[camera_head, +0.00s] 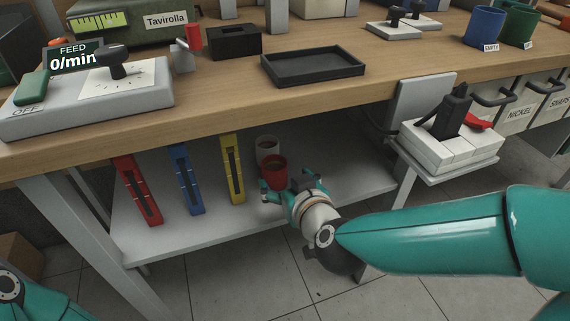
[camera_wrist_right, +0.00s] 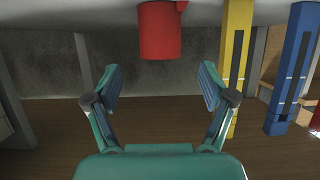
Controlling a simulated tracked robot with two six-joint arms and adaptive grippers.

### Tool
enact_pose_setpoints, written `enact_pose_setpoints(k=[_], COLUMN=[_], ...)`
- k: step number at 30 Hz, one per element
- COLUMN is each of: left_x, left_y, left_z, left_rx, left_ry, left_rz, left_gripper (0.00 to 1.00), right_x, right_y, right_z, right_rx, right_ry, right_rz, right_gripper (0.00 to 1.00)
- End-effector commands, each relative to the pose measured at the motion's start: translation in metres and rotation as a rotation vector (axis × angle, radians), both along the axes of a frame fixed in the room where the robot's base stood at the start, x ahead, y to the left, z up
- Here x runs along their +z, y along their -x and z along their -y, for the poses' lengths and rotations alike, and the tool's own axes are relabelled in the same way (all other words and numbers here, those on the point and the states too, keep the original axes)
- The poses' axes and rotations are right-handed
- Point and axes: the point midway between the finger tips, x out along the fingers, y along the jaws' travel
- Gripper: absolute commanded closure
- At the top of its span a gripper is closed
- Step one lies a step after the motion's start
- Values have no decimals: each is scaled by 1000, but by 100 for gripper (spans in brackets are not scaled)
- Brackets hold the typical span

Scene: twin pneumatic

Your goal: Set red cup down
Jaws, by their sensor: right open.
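The red cup (camera_head: 274,170) stands upright on the grey lower shelf (camera_head: 255,216) under the bench, with a dark opening at its top. My right gripper (camera_head: 288,183) is just in front of it, with its fingers spread. In the right wrist view, which looks upside down, the red cup (camera_wrist_right: 159,32) shows at the top, beyond the open fingertips (camera_wrist_right: 160,84). The fingers look empty and apart from the cup. My left gripper is out of view; only part of my left arm shows at the lower left.
To the left, a yellow (camera_head: 233,170), a blue (camera_head: 186,182) and a red upright holder (camera_head: 138,192) stand on the shelf. The wooden bench top (camera_head: 225,84) overhangs the shelf. Shelf room is clear to the right.

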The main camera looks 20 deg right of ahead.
Motion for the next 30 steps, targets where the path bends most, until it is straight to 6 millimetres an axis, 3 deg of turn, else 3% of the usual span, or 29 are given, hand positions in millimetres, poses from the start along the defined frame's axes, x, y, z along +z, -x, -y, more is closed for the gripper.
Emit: enact_pose_setpoints(k=[3, 9, 30], left_x=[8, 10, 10], left_y=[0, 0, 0], left_z=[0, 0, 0], left_rx=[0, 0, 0], left_ry=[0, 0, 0], left_rz=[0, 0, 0], left_gripper=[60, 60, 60], right_x=[10, 15, 14], right_y=[19, 35, 36], right_z=[0, 1, 2], right_rx=[2, 0, -1], right_ry=[-1, 0, 0], right_rz=[2, 1, -1], right_gripper=[18, 18, 18])
